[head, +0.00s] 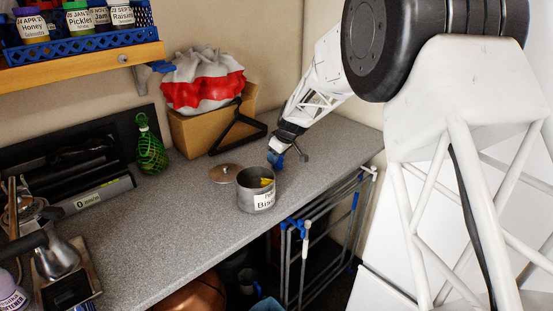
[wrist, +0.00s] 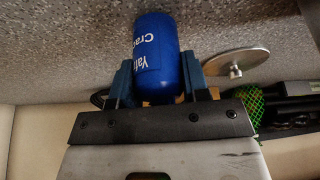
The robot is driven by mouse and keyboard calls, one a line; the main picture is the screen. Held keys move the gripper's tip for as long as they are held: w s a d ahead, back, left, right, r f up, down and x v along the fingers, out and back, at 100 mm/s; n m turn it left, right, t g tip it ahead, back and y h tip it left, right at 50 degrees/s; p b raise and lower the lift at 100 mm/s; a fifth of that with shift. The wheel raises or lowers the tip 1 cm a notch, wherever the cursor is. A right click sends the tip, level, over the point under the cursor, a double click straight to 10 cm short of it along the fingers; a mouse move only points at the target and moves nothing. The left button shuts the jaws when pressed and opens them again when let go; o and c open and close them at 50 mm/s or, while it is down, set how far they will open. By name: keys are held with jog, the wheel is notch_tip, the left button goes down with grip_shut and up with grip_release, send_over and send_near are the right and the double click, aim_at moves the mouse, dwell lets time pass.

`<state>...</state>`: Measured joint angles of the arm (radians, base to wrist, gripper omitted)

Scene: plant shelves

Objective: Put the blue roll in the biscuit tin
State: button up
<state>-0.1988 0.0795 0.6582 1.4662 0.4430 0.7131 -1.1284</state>
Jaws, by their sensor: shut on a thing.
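The blue roll (wrist: 158,50), with white lettering, is held between the blue fingers of my gripper (wrist: 157,88) in the wrist view. In the head view my gripper (head: 276,160) is just behind and to the right of the biscuit tin, and the roll is hardly distinguishable from the blue fingers. I cannot tell whether the roll touches the counter. The biscuit tin (head: 246,201) is a grey metal can with a white label, upright and open, with something yellow inside. Its round lid (head: 226,173) seems to be the disc with a knob in the wrist view (wrist: 238,64).
The grey counter (head: 185,215) is clear in front of and left of the tin. A cardboard box (head: 191,134) with a red and white bag and a black hanger (head: 238,130) stand behind. A green netted item (head: 150,150) is further left. A drying rack (head: 300,245) stands below the counter edge.

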notch_tip(320, 180, up, 9)
jog(key=shift+r, duration=0.1)
dwell(0.4)
jog(key=shift+s, duration=0.15)
dwell(0.4)
jog(key=s+a+n, duration=0.1)
jog(key=s, duration=1.4)
jog(key=s+a+r+n+g, duration=0.1)
jog(key=s+n, duration=0.1)
jog(key=s, duration=1.3)
jog(key=shift+s+r, duration=0.3)
jog(key=shift+s, duration=0.05)
jog(key=shift+w+a, duration=0.1)
jog(key=shift+w, duration=0.05)
send_near(246, 171)
jog(key=s+a+f, duration=0.2)
jog(key=shift+s+a, duration=0.15)
jog(key=shift+a, duration=0.2)
jog(key=shift+f, duration=0.15)
jog(key=shift+f, duration=1.7)
jog(key=shift+f, duration=0.65)
